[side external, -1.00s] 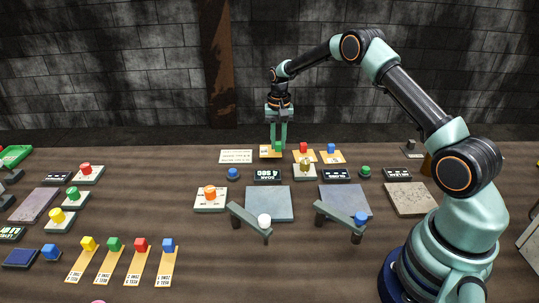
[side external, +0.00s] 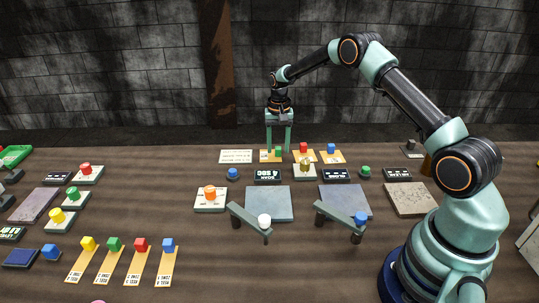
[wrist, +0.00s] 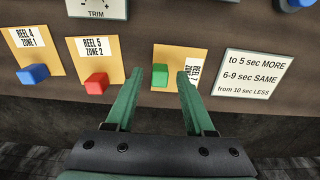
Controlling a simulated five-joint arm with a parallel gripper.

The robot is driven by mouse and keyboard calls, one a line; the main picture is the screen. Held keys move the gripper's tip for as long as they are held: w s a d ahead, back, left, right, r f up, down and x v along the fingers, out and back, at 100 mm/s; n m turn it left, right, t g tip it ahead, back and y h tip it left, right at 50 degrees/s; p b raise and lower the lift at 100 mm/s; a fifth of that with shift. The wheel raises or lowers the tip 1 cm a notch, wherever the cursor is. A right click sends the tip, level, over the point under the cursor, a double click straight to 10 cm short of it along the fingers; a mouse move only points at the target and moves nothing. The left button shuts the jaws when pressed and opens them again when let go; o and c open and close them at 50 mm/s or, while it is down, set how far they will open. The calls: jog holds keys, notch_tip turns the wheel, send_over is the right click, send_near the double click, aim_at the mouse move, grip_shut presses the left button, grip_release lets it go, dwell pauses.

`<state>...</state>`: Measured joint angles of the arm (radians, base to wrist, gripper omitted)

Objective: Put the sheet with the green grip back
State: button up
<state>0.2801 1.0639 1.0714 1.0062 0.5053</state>
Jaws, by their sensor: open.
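The sheet with the green grip (wrist: 178,60) lies flat at the back of the table, its small green block (wrist: 160,75) upright on it. It also shows in the side view (side external: 265,157). My gripper (wrist: 157,82) is open, its two green fingers apart on either side of the green grip in the picture. In the side view my gripper (side external: 278,151) stands over the sheet. I cannot tell the exact height of the fingertips above the sheet. The right finger partly covers the sheet's label.
Sheets with a red grip (wrist: 96,83) and a blue grip (wrist: 33,74) lie beside it. A white rule card (wrist: 247,76) lies on its other side. Several gripped sheets (side external: 112,265) lie at the front left. Two levers (side external: 248,220) stand mid-table.

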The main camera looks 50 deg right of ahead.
notch_tip(320, 180, up, 12)
notch_tip(320, 180, up, 7)
jog(key=n+t, duration=0.1)
jog(key=n, duration=0.1)
send_over(278, 148)
jog(key=s+a, duration=0.3)
jog(key=a, duration=0.1)
jog(key=s+a+r+n+t, duration=0.2)
jog(key=s+a+r, duration=0.3)
jog(key=s+r, duration=0.15)
jog(key=s+a+f+n+t, duration=0.1)
jog(key=s+a+n, duration=0.1)
jog(key=s, duration=0.5)
jog(key=s+a+f+n+t, duration=0.1)
jog(key=s+a+n, duration=0.2)
jog(key=s, duration=0.4)
jog(key=shift+s+a+t, duration=0.15)
jog(key=shift+a+t, duration=0.15)
jog(key=shift+a, duration=0.15)
